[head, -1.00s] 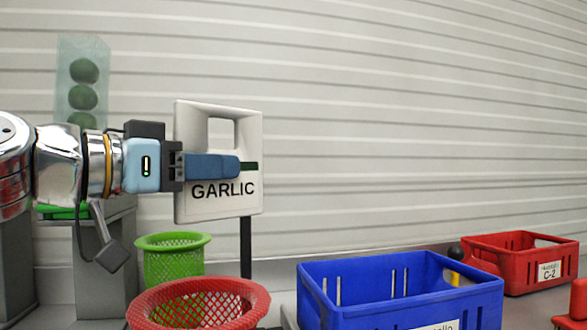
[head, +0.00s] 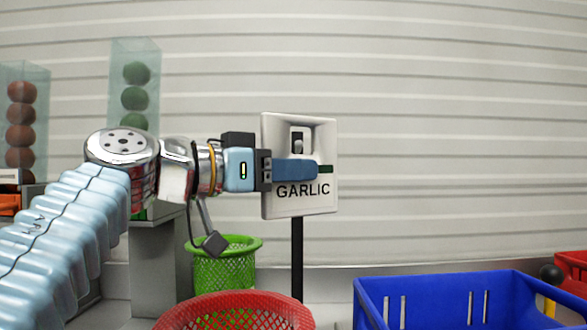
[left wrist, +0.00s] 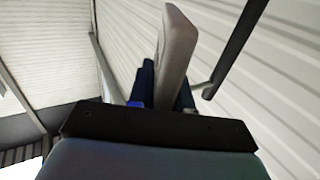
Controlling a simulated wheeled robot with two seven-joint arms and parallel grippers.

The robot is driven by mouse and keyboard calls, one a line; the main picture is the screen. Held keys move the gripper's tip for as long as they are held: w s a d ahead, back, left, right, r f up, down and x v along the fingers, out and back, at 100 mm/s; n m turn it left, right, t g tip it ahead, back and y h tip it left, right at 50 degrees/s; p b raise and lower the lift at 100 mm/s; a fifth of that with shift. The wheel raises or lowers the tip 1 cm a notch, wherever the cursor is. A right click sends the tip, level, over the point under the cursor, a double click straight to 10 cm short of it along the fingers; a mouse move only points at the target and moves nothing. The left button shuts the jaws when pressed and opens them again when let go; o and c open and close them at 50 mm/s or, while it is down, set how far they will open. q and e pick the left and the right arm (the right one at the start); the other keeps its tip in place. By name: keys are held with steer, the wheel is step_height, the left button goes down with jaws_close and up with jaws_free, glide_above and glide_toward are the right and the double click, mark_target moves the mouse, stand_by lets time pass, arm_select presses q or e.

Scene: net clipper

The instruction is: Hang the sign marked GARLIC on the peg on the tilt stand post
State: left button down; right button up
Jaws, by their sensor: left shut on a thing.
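The white GARLIC sign (head: 268,202) is upright in front of the dark tilt stand post (head: 297,260), whose upper part it hides in the head view. A grey and dark piece, apparently the peg (head: 298,144), shows through the sign's cutout. I cannot tell whether the cutout's edge rests on it. My left gripper (head: 318,169) is shut on the sign, its blue finger across the face above the lettering. In the left wrist view the sign (left wrist: 175,55) is edge-on between the fingers, and a dark bar, likely the post, stands at right. My right gripper is not in view.
A green mesh basket (head: 225,265) and a red mesh basket (head: 235,312) stand below the left arm. A blue crate (head: 440,300) is at lower right, with a red crate (head: 572,285) at the edge. Clear produce tubes (head: 135,85) stand behind at left.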

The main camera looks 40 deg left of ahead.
arm_select(q)
steer(key=w+a+f, duration=0.2)
steer(key=w+a, duration=0.2)
steer(key=w, duration=0.1)
steer(key=shift+w+a, duration=0.3)
steer(key=shift+a, duration=0.05)
stand_by(0.6)
stand_by(0.5)
steer(key=c, duration=1)
jaws_free()
steer(key=shift+r, duration=0.1)
steer(key=v, duration=1.3)
steer(key=shift+s, duration=0.45)
